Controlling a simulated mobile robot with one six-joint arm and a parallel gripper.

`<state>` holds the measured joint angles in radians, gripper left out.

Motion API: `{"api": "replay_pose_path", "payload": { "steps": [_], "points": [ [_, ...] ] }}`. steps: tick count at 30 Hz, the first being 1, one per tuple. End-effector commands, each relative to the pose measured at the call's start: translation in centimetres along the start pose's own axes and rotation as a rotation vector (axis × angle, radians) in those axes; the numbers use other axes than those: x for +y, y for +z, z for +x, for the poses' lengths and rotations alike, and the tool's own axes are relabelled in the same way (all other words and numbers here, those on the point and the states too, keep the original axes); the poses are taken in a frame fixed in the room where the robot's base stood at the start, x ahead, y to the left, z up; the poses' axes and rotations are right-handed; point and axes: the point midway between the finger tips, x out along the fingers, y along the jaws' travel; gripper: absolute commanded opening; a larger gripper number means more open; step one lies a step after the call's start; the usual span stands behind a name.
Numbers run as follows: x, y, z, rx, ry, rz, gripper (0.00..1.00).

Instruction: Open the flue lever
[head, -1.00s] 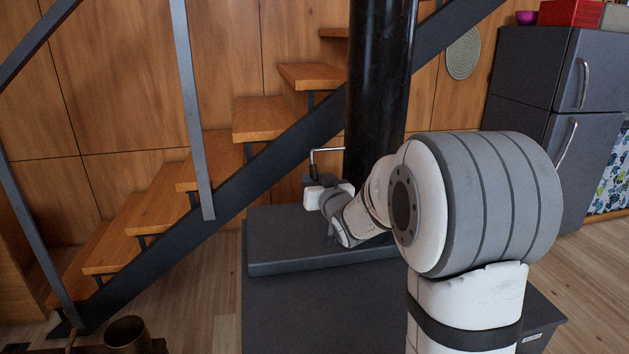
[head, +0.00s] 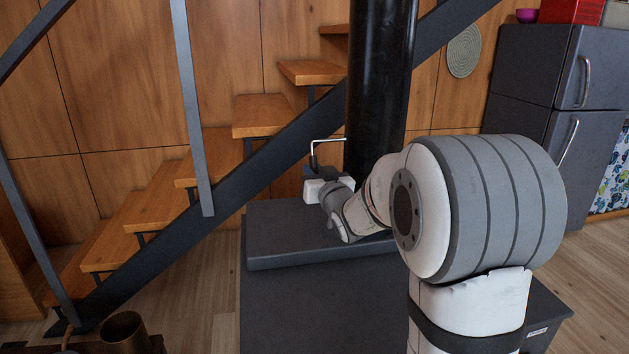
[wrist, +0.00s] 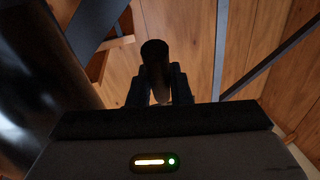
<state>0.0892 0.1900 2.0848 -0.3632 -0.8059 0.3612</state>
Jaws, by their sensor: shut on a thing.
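The flue lever (head: 328,139) is a thin bright metal rod that sticks out to the left from the black flue pipe (head: 378,90) and bends down into a dark handle. My gripper (head: 316,172) is at the handle's lower end, left of the pipe and above the stove top. In the wrist view the dark round handle (wrist: 155,58) stands between the two fingers of my gripper (wrist: 158,82), which are shut on it. The lower part of the handle is hidden by the fingers and the gripper body.
The dark stove (head: 300,235) lies below my arm. A staircase (head: 160,215) with wooden treads and a dark metal stringer rises behind it. A grey fridge (head: 550,110) stands at the right. A brass-coloured pot (head: 123,332) is at the lower left.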

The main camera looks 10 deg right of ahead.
Motion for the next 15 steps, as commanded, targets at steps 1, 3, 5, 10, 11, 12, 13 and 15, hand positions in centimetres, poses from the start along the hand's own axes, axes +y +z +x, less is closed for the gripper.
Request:
{"api": "replay_pose_path", "payload": {
  "steps": [1,3,5,10,11,12,13,15],
  "points": [
    [0.1,1.0,0.1,0.022,-0.003,-0.004,0.00],
    [0.1,1.2,0.3,0.054,-0.007,-0.009,0.00],
    [0.2,1.4,0.5,0.084,-0.010,-0.015,0.00],
    [0.3,1.7,1.1,0.174,-0.018,-0.031,0.00],
    [0.3,1.7,1.2,0.190,-0.020,-0.033,0.00],
    [0.4,1.7,1.4,0.210,-0.022,-0.037,0.00],
    [0.4,1.8,1.5,0.225,-0.023,-0.039,0.00],
    [0.4,1.7,1.7,0.261,-0.027,-0.045,0.00]
  ]
}}
